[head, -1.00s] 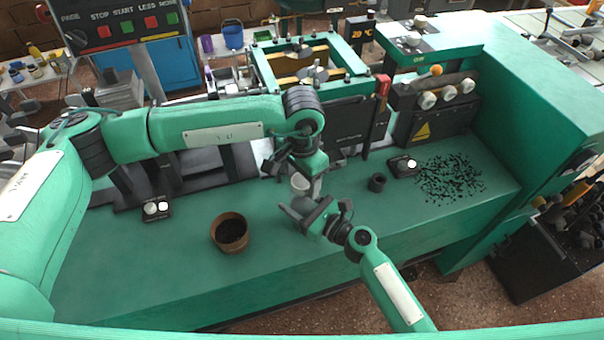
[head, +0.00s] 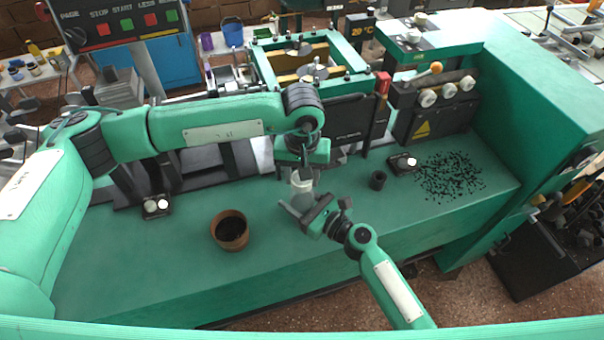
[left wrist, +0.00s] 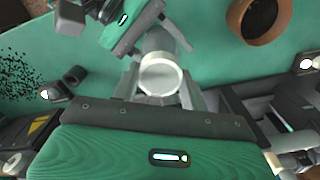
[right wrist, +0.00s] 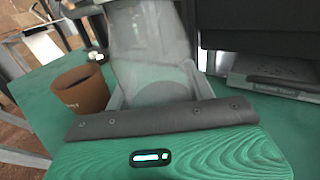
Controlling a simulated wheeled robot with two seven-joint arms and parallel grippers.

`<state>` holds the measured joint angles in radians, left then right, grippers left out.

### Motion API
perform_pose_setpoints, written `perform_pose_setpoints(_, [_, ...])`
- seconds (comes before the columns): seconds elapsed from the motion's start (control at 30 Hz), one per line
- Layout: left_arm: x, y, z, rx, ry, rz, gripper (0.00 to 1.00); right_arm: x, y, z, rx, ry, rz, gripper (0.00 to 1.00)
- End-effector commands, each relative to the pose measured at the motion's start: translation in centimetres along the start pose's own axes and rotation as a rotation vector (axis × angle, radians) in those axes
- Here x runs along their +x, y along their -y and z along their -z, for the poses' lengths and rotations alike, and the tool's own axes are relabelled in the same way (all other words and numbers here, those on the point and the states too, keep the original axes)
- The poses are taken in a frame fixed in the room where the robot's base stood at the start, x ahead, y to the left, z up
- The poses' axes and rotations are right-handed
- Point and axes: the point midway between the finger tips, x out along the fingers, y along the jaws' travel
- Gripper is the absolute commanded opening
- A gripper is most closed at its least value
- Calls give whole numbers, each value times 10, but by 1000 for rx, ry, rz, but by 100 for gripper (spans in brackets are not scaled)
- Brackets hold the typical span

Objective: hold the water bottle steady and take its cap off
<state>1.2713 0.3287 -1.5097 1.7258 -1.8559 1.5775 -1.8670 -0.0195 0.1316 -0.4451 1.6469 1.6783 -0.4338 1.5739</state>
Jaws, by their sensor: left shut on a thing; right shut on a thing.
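The water bottle (head: 301,188) is a clear, upright bottle near the middle of the green bench. My right gripper (head: 301,203) comes in from the front right and is shut around its body. In the right wrist view the translucent bottle (right wrist: 152,45) fills the space between the fingers. My left gripper (head: 302,172) is above the bottle, pointing down. In the left wrist view the round white cap (left wrist: 161,75) sits between its fingertips, and the gripper is shut on it. The cap is in line with the bottle; I cannot tell whether it is still seated on the neck.
A brown pot (head: 230,231) stands on the bench to the left. A small black cup (head: 377,180) and a black block with a white knob (head: 403,164) are to the right, near scattered black bits (head: 450,177). Machinery lines the back. The bench front is clear.

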Motion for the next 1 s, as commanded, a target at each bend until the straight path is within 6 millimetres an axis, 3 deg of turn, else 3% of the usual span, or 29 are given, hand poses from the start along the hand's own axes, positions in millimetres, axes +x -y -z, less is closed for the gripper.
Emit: perform_pose_setpoints(1.0, [-1,0,0,-1699,0,0,17,0,0,0,0,-1,0,0])
